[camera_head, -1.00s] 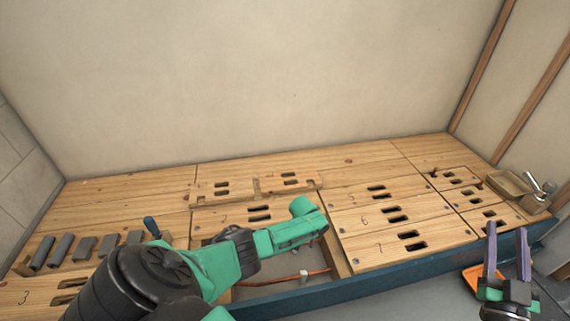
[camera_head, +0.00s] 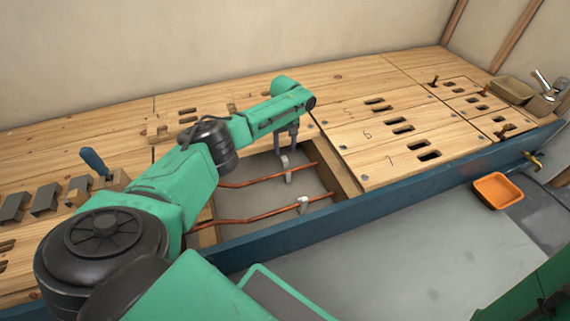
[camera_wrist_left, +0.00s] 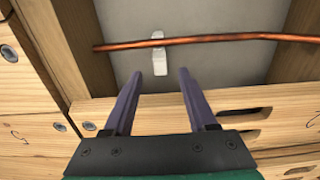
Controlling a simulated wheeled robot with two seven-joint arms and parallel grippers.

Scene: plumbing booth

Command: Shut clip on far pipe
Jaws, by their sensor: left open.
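Two copper pipes cross the open bay in the bench, a far pipe (camera_head: 250,180) and a near pipe (camera_head: 262,216). A pale clip (camera_head: 287,168) stands at the far pipe, and a similar clip (camera_head: 303,204) sits on the near pipe. My left gripper (camera_head: 286,143) points down just above the far clip. In the left wrist view its two purple fingers (camera_wrist_left: 160,74) are open, one to each side of the pale clip (camera_wrist_left: 157,64), with the copper pipe (camera_wrist_left: 215,39) crossing ahead of the tips. I cannot tell whether the clip is closed. My right gripper is out of view.
Slotted wooden panels (camera_head: 400,155) lie right of the bay, and its wooden side wall (camera_head: 338,175) stands close to the gripper. Grey blocks (camera_head: 45,200) and a blue-handled tool (camera_head: 95,162) are at left.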

